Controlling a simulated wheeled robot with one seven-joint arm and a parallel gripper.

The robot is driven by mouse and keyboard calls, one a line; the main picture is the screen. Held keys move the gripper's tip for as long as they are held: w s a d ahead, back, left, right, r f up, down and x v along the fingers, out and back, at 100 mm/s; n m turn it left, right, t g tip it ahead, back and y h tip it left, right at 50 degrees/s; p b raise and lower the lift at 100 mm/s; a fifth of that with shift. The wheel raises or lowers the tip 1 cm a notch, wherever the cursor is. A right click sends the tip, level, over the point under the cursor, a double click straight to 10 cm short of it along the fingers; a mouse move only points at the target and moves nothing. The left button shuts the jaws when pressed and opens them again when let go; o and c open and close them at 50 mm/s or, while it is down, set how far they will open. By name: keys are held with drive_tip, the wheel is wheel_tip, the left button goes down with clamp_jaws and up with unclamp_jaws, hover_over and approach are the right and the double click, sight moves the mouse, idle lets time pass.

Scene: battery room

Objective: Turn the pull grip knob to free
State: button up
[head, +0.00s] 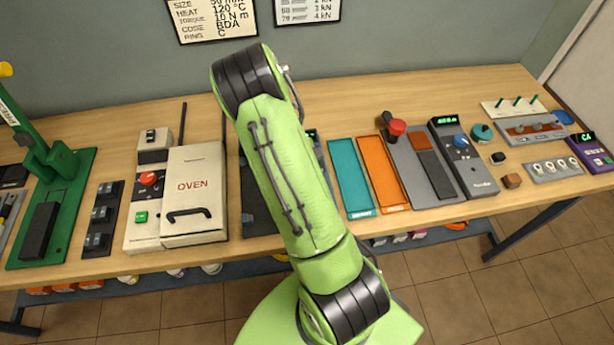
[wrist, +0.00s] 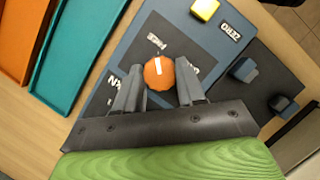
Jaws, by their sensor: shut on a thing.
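The pull grip knob (wrist: 159,73) is an orange scalloped knob with a white pointer bar, seen in the wrist view on a dark panel. Lettering lies around it, partly covered by my fingers; a word above it may read "FREE", but it is blurred. The white bar points roughly up and down in the picture. My gripper (wrist: 156,88) has one grey finger on each side of the knob and is shut on it. In the head view my green arm hides the knob and gripper.
A teal tray (head: 351,178) and an orange tray (head: 383,172) lie to the right of my arm. The oven (head: 194,194) stands to the left.

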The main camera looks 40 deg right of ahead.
drive_tip(key=o, duration=1)
drive_tip(key=shift+o, duration=0.2)
drive_tip(key=p+v, duration=0.1)
drive_tip(key=v, duration=1.4)
drive_tip(key=shift+r+p, duration=0.35)
drive_tip(key=shift+p, duration=0.05)
drive_tip(key=shift+w, duration=0.15)
